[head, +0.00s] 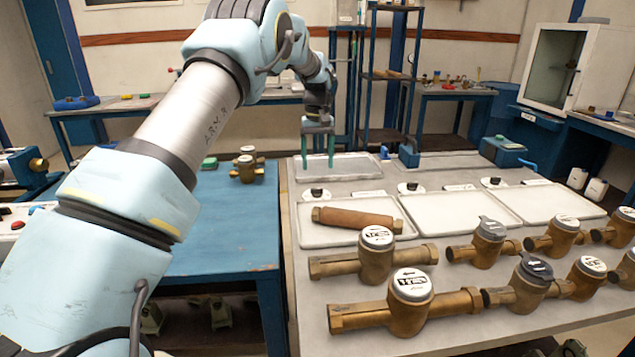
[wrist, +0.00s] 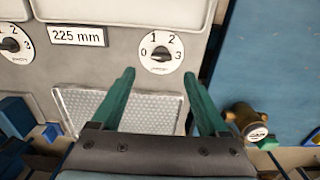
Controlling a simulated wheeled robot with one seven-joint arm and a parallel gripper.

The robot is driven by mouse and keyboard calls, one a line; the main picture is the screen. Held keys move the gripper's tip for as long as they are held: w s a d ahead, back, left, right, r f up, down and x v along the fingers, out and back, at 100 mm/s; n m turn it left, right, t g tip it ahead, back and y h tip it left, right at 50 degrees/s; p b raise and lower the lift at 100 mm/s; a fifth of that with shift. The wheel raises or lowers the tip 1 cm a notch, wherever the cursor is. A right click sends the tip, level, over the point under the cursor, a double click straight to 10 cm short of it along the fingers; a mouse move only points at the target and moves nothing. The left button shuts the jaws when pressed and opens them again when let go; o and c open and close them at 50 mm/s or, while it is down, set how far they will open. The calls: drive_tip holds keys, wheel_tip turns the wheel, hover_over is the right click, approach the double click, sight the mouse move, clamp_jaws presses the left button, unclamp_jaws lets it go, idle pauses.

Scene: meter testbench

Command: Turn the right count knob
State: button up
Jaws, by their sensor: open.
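Three black count knobs on white round dials sit in a row on the grey bench top in the head view: left (head: 317,193), middle (head: 411,187) and right (head: 493,181). The wrist view faces the bench from the opposite side. There, one knob (wrist: 160,53) with marks 0 to 3 lies just beyond my fingertips, beside a "225 mm" label; it matches the head view's left knob. Another knob (wrist: 11,44) is at the left edge. My gripper (head: 319,164) points down, open and empty, above the bench; its green fingers also show in the wrist view (wrist: 157,76).
Brass meters (head: 375,262) crowd the bench front. A brass pipe piece (head: 352,219) lies on a white tray (head: 322,238). A ribbed tray (head: 345,173) lies beneath my gripper. A blue table (head: 220,225) with small meters adjoins at left.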

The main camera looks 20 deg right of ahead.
sight(317, 192)
wheel_tip(317, 192, down, 8)
drive_tip(key=shift+a+p, duration=0.1)
drive_tip(key=shift+p, duration=1.15)
clamp_jaws()
